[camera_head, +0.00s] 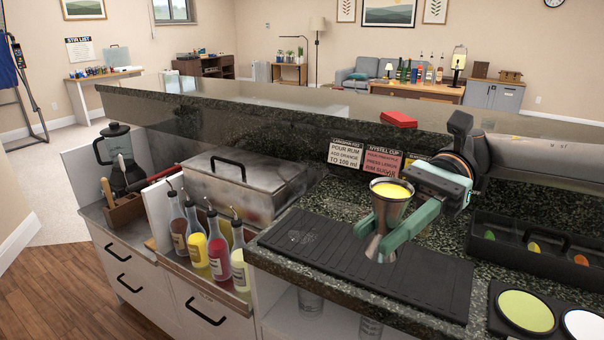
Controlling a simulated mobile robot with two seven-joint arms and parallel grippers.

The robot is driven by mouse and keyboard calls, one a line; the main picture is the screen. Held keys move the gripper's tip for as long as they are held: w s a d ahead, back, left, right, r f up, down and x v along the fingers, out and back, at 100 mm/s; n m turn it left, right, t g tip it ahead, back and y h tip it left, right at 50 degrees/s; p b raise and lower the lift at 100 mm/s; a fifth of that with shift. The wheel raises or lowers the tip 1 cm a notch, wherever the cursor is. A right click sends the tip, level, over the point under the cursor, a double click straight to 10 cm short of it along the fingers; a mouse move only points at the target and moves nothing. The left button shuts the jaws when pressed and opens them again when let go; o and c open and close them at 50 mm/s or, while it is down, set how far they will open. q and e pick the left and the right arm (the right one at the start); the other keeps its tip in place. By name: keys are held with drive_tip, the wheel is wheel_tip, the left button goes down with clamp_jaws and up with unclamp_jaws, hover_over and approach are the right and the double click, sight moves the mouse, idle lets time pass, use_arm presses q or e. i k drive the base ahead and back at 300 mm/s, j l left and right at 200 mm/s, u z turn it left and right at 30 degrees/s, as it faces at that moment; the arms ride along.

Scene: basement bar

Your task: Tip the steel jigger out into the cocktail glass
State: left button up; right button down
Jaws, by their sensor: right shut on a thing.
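The steel jigger (388,213) is a double-cone cup, upright, with yellow liquid (391,190) up near its rim. My right gripper (377,236) reaches in from the right, its green fingers shut around the jigger's narrow middle. The jigger is over the black bar mat (420,280); I cannot tell whether its foot touches the mat. A faint clear shape (300,237) shows on the mat to the left, perhaps the cocktail glass, but too faint to be sure. My left gripper is not in view.
Pour-spout bottles (217,250) and a steel lidded box (240,186) stand left of the mat. A black garnish tray (522,262) and rimmer dishes (526,311) are at the right. Small signs (346,155) lean behind. Clear glasses (310,301) sit below the counter.

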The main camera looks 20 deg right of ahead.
sight(303, 179)
drive_tip(key=i, duration=0.95)
